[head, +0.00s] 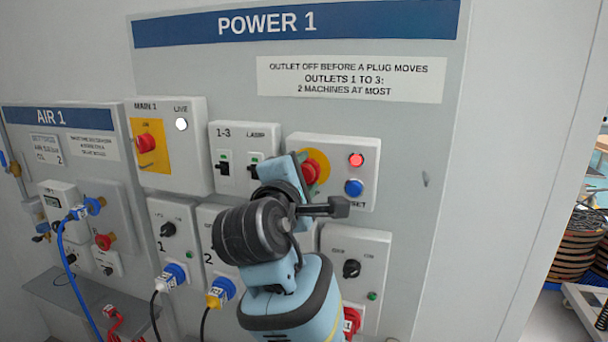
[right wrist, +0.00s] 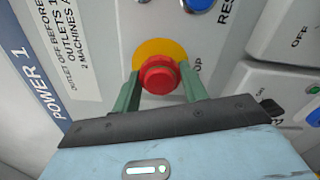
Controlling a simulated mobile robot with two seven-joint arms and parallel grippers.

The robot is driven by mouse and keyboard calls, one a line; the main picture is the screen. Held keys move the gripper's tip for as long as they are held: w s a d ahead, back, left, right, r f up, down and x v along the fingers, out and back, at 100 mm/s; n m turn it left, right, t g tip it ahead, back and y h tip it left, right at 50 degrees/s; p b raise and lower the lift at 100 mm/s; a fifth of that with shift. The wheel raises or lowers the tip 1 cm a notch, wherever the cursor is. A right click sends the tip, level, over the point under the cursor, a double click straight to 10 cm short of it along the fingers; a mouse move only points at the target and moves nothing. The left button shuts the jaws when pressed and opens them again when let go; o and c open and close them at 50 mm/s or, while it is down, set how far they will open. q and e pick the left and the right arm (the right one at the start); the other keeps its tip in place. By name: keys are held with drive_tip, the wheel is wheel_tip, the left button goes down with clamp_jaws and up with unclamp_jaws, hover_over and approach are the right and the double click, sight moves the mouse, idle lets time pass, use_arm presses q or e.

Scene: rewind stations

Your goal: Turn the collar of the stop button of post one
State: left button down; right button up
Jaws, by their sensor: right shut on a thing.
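The stop button (head: 310,172) is a red mushroom knob on a round yellow plate, on a white box under the POWER 1 header. In the right wrist view the red stop button (right wrist: 160,76) sits between the two green fingers of my right gripper (right wrist: 160,88). The fingers are shut on its sides. In the head view my right gripper (head: 302,172) and wrist cover part of the button. My left gripper is not in view.
On the same box are a lit red lamp (head: 356,160) and a blue reset button (head: 354,187). A box with two black switches (head: 237,165) stands close to the left. A MAIN 1 switch (head: 147,143) is further left.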

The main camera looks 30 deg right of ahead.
drive_tip(key=shift+m, duration=0.9)
drive_tip(key=o, duration=1)
drive_tip(key=v, duration=0.8)
